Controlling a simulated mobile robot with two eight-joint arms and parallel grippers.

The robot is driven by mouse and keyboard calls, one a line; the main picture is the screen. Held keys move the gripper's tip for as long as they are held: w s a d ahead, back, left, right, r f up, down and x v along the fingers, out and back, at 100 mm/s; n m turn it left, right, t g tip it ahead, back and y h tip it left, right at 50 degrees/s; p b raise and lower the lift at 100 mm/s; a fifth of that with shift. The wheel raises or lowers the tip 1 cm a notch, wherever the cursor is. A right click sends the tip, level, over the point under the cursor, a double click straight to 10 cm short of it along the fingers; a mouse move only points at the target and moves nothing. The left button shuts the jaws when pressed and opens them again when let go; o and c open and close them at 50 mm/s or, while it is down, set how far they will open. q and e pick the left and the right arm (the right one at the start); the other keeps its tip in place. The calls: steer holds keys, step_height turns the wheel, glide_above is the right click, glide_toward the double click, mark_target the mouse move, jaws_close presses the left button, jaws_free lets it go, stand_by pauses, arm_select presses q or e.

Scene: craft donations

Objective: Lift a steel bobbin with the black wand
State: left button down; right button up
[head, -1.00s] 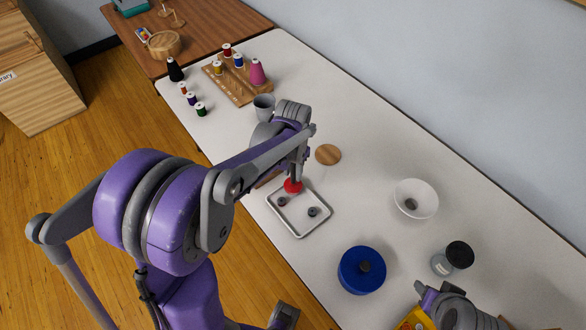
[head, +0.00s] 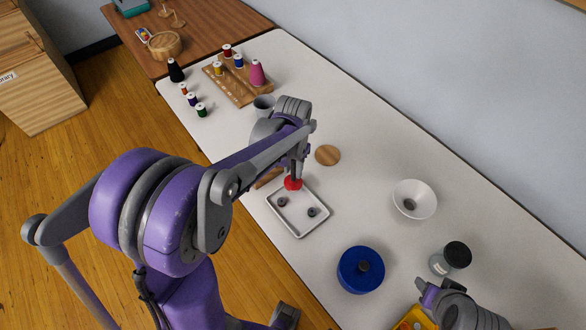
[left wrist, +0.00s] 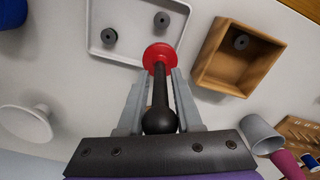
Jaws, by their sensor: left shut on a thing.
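My left gripper (left wrist: 158,100) is shut on the black wand (left wrist: 160,88), whose red disc end (left wrist: 159,55) points away from me. In the head view the red disc (head: 293,184) is over the top corner of the white tray (head: 299,233). Two dark steel bobbins (head: 282,202) (head: 311,212) lie apart in the tray, clear of the disc. Another bobbin (left wrist: 241,41) lies in an open wooden box (left wrist: 225,82), mostly hidden by my arm in the head view. A bobbin (head: 409,204) sits in the white bowl (head: 428,189). No bobbin shows on the disc.
A grey cup (head: 264,101) and thread spools on a wooden rack (head: 248,97) are farther back. My right arm (head: 455,308) shows at bottom right.

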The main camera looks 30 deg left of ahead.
arm_select(q)
steer(key=shift+r+p, duration=1.15)
steer(key=shift+r, duration=1.5)
arm_select(e)
steer(key=r, duration=0.1)
steer(key=w+r, duration=0.1)
steer(key=r, duration=0.1)
steer(key=shift+w+r, duration=0.25)
steer(key=shift+r, duration=0.05)
steer(key=shift+s, duration=0.1)
